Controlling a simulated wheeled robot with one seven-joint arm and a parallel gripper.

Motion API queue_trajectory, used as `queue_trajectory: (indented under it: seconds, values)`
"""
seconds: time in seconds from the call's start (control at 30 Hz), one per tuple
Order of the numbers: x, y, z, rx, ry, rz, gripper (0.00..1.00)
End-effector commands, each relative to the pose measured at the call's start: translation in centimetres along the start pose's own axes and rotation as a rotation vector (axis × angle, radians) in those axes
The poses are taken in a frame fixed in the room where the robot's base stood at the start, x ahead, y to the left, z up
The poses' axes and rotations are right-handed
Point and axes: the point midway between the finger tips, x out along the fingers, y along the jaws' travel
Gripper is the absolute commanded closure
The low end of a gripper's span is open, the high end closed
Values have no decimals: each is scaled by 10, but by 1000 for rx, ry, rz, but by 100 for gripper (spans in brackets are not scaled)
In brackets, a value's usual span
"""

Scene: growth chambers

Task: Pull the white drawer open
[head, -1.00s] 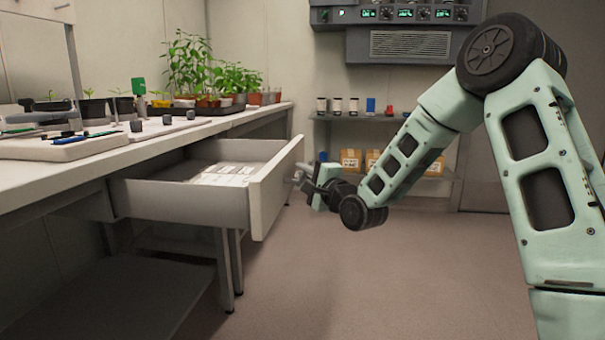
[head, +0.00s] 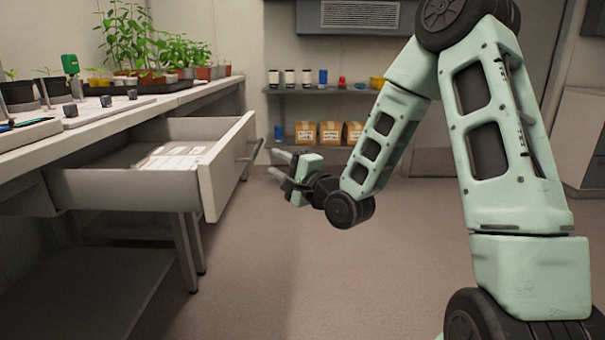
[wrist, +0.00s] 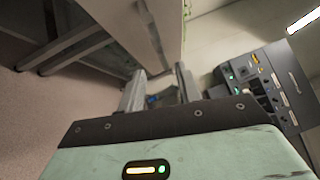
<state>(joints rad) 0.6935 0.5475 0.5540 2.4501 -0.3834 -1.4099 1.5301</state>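The white drawer (head: 222,172) stands pulled out from under the bench in the head view, with pale flat packets (head: 175,158) inside. Its bar handle (head: 250,158) is on the front panel. My gripper (head: 278,164) is to the right of the handle, with a gap between them. Its two fingers are spread and hold nothing. In the wrist view my gripper's fingers (wrist: 160,88) are apart, and the drawer front (wrist: 120,22) with its handle (wrist: 152,28) lies beyond them.
The bench top (head: 130,118) carries potted plants (head: 135,45) and small tools. A back shelf (head: 335,90) holds jars, with cardboard boxes (head: 330,132) below. Bench legs (head: 190,250) stand under the drawer. The floor (head: 330,280) ahead is clear.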

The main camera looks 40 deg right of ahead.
Motion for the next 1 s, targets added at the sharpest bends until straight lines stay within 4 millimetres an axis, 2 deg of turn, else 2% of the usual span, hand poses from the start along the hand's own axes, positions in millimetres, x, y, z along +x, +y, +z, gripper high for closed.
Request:
queue_trajectory:
  seconds: [0.1, 0.2, 0.53, 1.0]
  values:
    - [-29, -1, -1, 2, 3, 4, 66]
    - [-26, -6, -1, 5, -1, 2, 66]
    - [-34, -6, -4, 3, -3, 2, 66]
    - [-59, -2, 0, 3, 2, 5, 66]
